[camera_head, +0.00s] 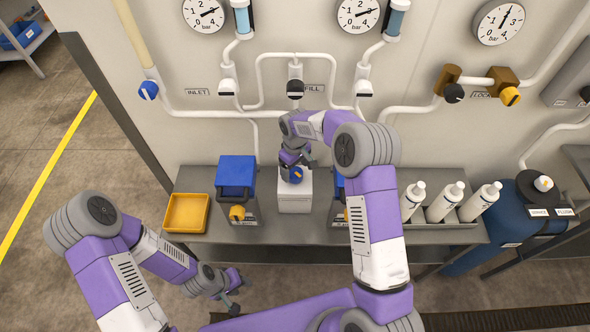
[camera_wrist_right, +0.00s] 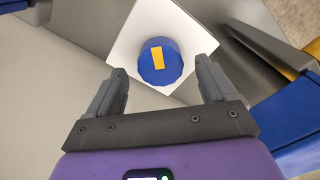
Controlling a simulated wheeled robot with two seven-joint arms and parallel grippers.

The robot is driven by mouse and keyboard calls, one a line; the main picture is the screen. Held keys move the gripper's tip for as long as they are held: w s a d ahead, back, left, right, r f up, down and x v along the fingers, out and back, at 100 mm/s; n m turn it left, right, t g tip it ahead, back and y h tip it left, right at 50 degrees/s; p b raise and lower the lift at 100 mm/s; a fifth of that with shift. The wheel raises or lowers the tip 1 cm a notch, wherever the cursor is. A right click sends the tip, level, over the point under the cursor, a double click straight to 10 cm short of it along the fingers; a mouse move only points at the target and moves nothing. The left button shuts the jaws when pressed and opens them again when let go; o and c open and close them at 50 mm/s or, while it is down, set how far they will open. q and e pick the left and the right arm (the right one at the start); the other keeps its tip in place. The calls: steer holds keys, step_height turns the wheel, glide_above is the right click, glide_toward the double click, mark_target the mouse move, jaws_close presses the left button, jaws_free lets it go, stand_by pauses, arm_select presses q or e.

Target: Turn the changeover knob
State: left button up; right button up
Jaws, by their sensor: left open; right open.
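The changeover knob is most likely the round blue knob (camera_head: 297,174) with a yellow bar on a white box (camera_head: 295,203) on the bench. The knob (camera_wrist_right: 146,72) shows whole in the right wrist view, its yellow bar near upright in the picture. My right gripper (camera_head: 291,168) is over the box. In its wrist view the open fingers (camera_wrist_right: 161,70) stand on either side of the knob, with gaps on both sides. I cannot tell whether the fingertips reach down to the knob. My left gripper (camera_head: 232,292) is open and empty, low in front of the bench.
A yellow tray (camera_head: 187,212) and a blue-and-grey container (camera_head: 237,190) stand left of the box. Another container (camera_head: 339,187) is partly hidden behind my right arm. White bottles (camera_head: 444,203) stand on the right. Pipes, gauges (camera_head: 499,22) and valves (camera_head: 148,90) cover the wall.

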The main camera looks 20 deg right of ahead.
mark_target(295, 172)
step_height(295, 172, up, 6)
steer(key=shift+f, duration=0.1)
stand_by(0.6)
